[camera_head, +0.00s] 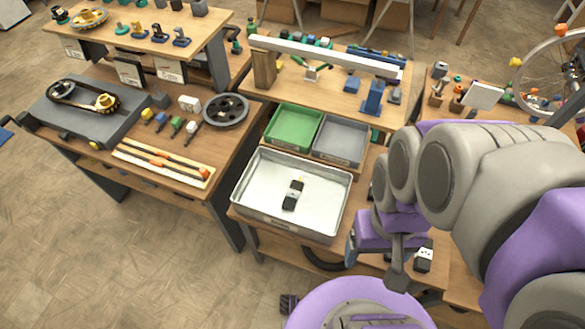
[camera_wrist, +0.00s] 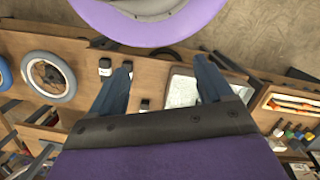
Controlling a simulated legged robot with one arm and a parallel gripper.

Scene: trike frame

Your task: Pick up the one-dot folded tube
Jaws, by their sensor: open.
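A small black block with a white dotted face (camera_head: 424,262) stands on the bench beside my gripper; its dots are too small to count. A black-and-white piece (camera_head: 292,195) lies in the metal tray (camera_head: 247,208); no dots can be read on it. I cannot tell which is the one-dot folded tube. My gripper (camera_head: 375,262) is open above the front of the bench, right of the tray. In the wrist view, the two fingers of my gripper (camera_wrist: 163,72) are wide apart with nothing held. A small dark block with a white top (camera_wrist: 105,68) shows beside the left finger.
A green bin (camera_head: 294,128) and a grey bin (camera_head: 341,140) stand behind the tray. A white beam (camera_head: 325,57) spans the bench above them. A bench on the left holds a pulley wheel (camera_head: 226,110) and tools. Floor is open at front left.

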